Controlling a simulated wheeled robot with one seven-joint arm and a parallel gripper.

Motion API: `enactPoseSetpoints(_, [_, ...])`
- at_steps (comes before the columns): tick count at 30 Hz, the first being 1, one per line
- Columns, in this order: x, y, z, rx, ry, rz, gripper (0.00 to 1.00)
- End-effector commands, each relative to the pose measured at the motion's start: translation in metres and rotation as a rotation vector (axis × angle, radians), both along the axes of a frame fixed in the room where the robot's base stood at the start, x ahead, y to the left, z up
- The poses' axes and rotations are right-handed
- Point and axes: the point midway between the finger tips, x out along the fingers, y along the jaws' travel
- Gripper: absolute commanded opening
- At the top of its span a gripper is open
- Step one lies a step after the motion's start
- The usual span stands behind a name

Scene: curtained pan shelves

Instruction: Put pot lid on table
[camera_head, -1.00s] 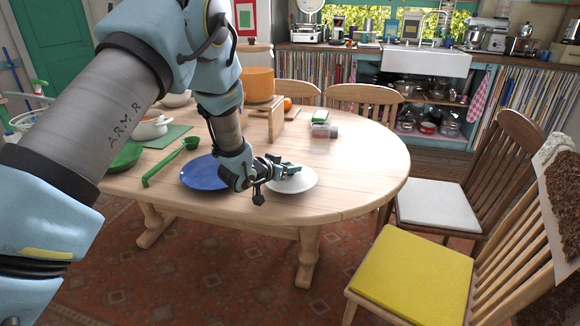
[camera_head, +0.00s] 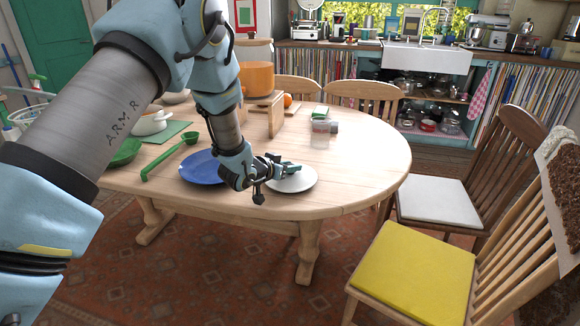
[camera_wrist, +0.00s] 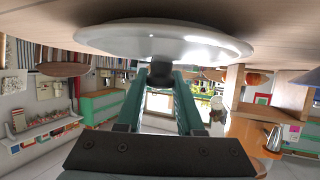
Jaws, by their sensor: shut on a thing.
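The pot lid (camera_head: 296,184) is a pale, shallow disc at the front middle of the wooden table (camera_head: 345,180), just right of a blue plate. It is level and lies on or very close to the tabletop; I cannot tell whether a small gap remains. My gripper (camera_head: 286,169) comes in from the left over the lid and is shut on its knob. In the wrist view the lid (camera_wrist: 165,40) spans the top of the picture, and its dark knob (camera_wrist: 160,73) sits between the two teal fingers. The table surface is behind it at the top.
The blue plate (camera_head: 200,166) is close on the left. A green ladle (camera_head: 165,164), a green bowl (camera_head: 125,153) and a white pot (camera_head: 149,124) are farther left. An orange pot (camera_head: 257,78) stands on a wooden stand (camera_head: 274,118) behind. The table's right side is clear.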

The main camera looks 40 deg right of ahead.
Motion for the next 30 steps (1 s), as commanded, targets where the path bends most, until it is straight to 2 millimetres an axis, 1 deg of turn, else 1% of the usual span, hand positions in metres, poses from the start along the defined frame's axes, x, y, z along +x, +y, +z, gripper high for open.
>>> enactPoseSetpoints(6, [0.0,-0.0004,0.0008,-0.001,0.0,0.0,0.0])
enactPoseSetpoints(18, [0.0001,-0.0003,-0.0047,-0.001,0.0,0.0,0.0])
enactPoseSetpoints(19, [0.0001,-0.0003,-0.0038,-0.001,0.0,0.0,0.4])
enactPoseSetpoints(27, [0.0,-0.0002,-0.004,-0.001,0.0,0.0,0.7])
enactPoseSetpoints(30, [-0.0001,-0.0002,-0.0041,0.0,0.0,0.0,0.71])
